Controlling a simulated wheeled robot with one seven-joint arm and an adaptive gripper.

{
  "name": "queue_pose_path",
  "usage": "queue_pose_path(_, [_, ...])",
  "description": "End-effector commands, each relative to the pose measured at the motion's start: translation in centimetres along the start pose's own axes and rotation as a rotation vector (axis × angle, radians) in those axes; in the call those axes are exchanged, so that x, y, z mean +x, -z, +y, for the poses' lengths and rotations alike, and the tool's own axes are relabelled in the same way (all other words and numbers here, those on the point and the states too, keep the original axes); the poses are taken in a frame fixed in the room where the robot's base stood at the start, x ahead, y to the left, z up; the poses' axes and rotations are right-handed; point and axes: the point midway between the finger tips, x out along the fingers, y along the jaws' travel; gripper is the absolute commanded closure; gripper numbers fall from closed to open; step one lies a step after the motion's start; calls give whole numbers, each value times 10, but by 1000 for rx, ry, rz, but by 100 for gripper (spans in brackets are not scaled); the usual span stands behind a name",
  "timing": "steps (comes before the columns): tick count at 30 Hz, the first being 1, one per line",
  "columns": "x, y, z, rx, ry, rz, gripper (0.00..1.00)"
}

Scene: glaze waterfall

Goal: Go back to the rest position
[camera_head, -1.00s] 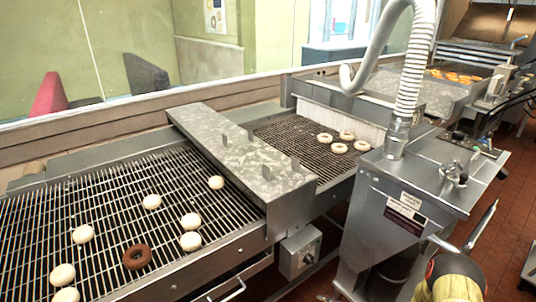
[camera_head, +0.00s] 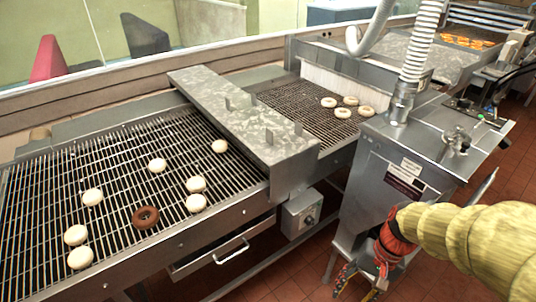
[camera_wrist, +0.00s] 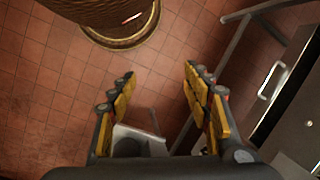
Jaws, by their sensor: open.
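My arm in a yellow sleeve comes in from the right in the head view. My gripper (camera_head: 359,285) hangs low in front of the glazing machine, pointing down. In the wrist view my gripper (camera_wrist: 158,78) has its two yellow-padded fingers spread apart with nothing between them. Red floor tiles show below the fingers. Several pale doughnuts (camera_head: 195,203) and one brown doughnut (camera_head: 145,217) lie on the wire conveyor (camera_head: 110,180), well to the left of my gripper. Several more pale doughnuts (camera_head: 343,113) lie on the belt beyond the metal bridge.
The glazer's steel hopper cabinet (camera_head: 375,195) stands close behind my gripper. A grey control box (camera_head: 302,215) and a drawer with a handle (camera_head: 230,252) are on the conveyor's front. A round brown container (camera_wrist: 105,15) stands on the floor (camera_wrist: 45,100). Open floor lies around it.

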Motion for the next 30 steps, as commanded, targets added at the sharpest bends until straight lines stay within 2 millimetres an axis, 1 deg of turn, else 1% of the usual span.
queue_pose_path(1, [-19,-5,0,-51,-33,66,51])
queue_pose_path(5, [-58,-17,1,-168,-107,214,51])
queue_pose_path(6, [-70,-21,0,-205,-125,259,51])
queue_pose_path(8, [-88,-29,-2,-257,-147,325,51])
queue_pose_path(9, [-100,-34,-5,-289,-157,368,51])
queue_pose_path(12, [-127,-48,-14,-353,-161,468,51])
queue_pose_path(16, [-157,-64,-30,-409,-133,575,51])
queue_pose_path(18, [-169,-69,-37,-432,-122,613,51])
queue_pose_path(21, [-175,-75,-43,-456,-112,636,51])
queue_pose_path(30, [-174,-76,-46,-467,-110,633,51])
